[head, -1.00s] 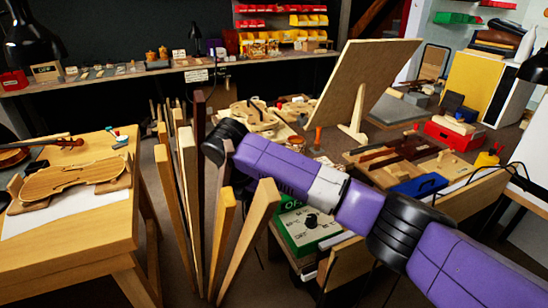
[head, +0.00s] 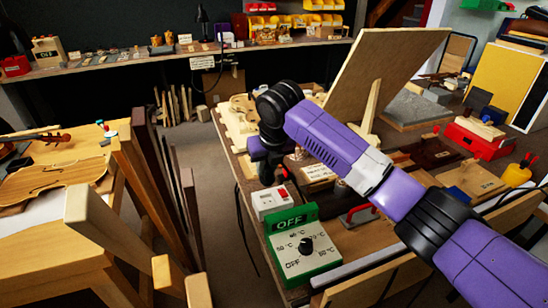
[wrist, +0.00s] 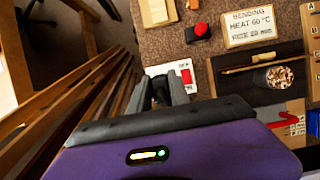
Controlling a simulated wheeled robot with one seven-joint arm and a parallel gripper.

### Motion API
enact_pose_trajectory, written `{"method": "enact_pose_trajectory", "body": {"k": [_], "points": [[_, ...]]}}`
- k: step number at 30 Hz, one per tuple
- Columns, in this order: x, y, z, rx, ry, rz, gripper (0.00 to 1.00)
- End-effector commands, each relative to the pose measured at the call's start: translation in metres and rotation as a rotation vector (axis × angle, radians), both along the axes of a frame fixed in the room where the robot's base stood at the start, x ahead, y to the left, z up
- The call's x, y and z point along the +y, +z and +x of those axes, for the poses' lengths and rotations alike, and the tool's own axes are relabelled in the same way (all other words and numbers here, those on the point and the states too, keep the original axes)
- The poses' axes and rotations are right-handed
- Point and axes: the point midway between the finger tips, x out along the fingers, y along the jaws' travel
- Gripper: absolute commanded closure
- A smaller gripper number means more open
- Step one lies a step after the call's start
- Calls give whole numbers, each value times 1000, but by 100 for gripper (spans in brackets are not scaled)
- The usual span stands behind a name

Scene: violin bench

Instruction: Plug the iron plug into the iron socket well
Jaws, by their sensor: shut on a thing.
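My gripper (wrist: 165,86) is shut on a dark plug (wrist: 161,92), which shows only in part between the fingers in the wrist view. In the head view my gripper (head: 268,174) points down at the bench's near left edge, and the plug cannot be told apart from the dark fingers. The socket box (head: 270,204), white with a red switch, stands just below it. In the wrist view this box (wrist: 174,69) lies right beyond the fingertips, partly covered by them. Its well is hidden, and I cannot tell whether the plug touches it.
A green control box (head: 304,262) with a dial and an OFF sign stands nearer to me. A heat card (wrist: 248,27) and a red button (wrist: 201,30) lie beyond the socket box. Tall wood strips (head: 165,180) stand left of the bench, across a gap of floor.

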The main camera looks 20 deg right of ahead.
Motion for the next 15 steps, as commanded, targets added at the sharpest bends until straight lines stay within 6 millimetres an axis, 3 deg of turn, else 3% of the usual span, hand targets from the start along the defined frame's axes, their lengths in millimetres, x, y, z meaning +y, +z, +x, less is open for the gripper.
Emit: {"method": "enact_pose_trajectory", "body": {"k": [15], "points": [[1, 2, 3, -5, 0, 0, 100]]}}
